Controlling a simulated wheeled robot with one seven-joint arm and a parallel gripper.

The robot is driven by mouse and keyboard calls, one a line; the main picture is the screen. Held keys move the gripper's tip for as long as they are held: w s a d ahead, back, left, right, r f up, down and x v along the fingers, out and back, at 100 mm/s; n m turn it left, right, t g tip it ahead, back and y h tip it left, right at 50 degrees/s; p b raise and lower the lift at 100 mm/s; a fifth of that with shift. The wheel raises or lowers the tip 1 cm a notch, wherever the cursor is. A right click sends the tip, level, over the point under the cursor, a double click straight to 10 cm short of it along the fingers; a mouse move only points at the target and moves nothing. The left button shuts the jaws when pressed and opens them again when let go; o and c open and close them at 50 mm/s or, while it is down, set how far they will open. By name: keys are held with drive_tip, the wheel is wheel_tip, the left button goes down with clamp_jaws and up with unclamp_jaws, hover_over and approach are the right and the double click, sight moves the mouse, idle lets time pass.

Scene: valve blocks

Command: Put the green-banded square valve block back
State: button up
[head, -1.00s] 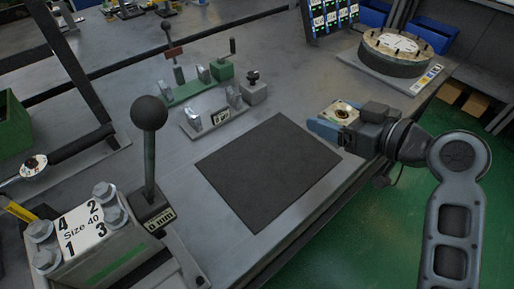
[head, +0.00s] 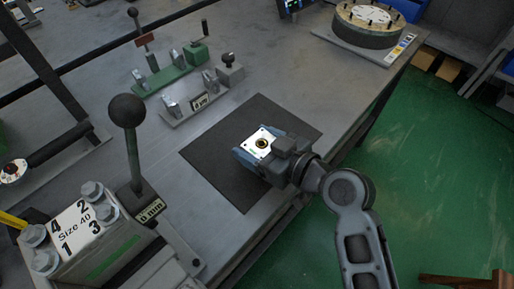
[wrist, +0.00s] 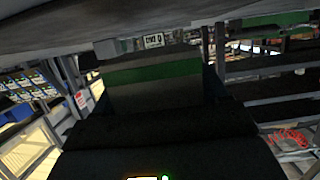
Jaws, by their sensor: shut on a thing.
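My gripper (head: 258,150) is shut on the green-banded square valve block (head: 262,141), which shows a pale top face with a round dark hole in a brass-coloured ring. In the head view the block is over the dark mat (head: 215,172); I cannot tell whether it touches the mat. In the wrist view the block (wrist: 155,83) fills the upper middle, a grey body with a green band across it. The gripper's fingers are mostly hidden there.
A fixture marked Size 40 (head: 82,232) and a black-knobbed lever (head: 128,112) stand at the left. Two clamp fixtures, one green (head: 163,78) and one grey (head: 190,108), stand behind the mat. A round flanged part (head: 370,25) is at the back right.

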drive_tip(key=shift+f, duration=1.2)
drive_tip(key=shift+f, duration=0.15)
drive_tip(key=o, duration=1.4)
drive_tip(key=shift+d+r, duration=0.1)
drive_tip(key=shift+r, duration=0.1)
drive_tip(key=b+v, duration=0.1)
drive_tip(key=v, duration=1)
drive_tip(key=shift+s+d+r, duration=0.15)
drive_tip(key=shift+s+d, duration=0.1)
drive_tip(key=shift+d, duration=0.05)
